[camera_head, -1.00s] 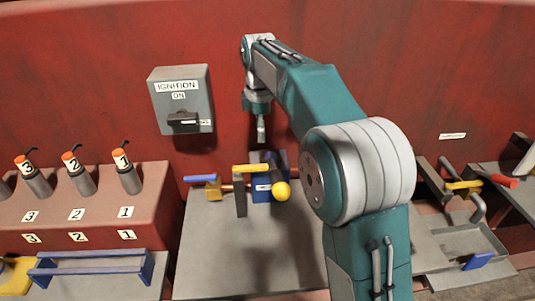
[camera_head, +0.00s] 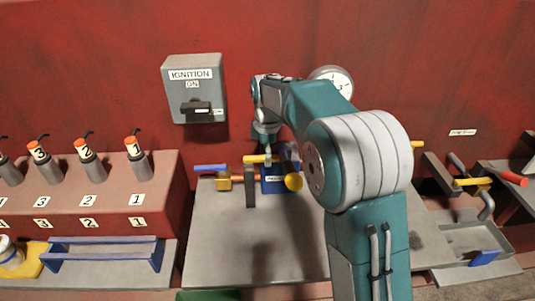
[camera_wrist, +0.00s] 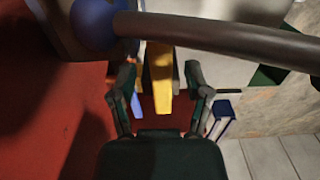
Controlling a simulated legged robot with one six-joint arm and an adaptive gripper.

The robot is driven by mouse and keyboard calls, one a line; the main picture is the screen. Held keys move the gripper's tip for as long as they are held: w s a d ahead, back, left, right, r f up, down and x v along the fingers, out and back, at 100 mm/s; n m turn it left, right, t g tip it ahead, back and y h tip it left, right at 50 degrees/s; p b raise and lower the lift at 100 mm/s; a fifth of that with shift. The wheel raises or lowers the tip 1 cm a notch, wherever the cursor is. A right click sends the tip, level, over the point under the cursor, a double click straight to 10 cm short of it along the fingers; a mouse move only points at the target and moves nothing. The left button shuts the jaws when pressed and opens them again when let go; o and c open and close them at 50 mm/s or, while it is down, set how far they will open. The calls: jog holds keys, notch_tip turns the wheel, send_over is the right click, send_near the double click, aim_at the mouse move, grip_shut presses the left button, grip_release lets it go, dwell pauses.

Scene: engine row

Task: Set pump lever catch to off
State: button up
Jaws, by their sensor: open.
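The pump assembly stands at the back of the grey bench, with a blue block (camera_head: 272,186) bearing a small label. A yellow bar (camera_head: 257,158) lies across its top; in the wrist view a yellow bar (camera_wrist: 160,75) runs between my fingers. In the head view my gripper (camera_head: 268,146) is partly hidden at the pump. No label identifies the catch.
A blue ball (camera_wrist: 97,22) and a dark curved bar (camera_wrist: 235,38) lie close beyond my fingers in the wrist view. The ignition box (camera_head: 194,88) is on the red wall, left of my arm. The grey bench (camera_head: 225,240) is clear in front.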

jog(key=shift+a, duration=0.1)
jog(key=c, duration=0.5)
jog(key=shift+d, duration=0.25)
grip_shut()
jog(key=shift+s, duration=0.1)
jog(key=s+a+m, duration=0.5)
jog(key=m, duration=1.3)
jog(key=shift+s+a, duration=0.2)
jog(key=shift+s, duration=0.15)
jog(key=shift+a+f, duration=0.15)
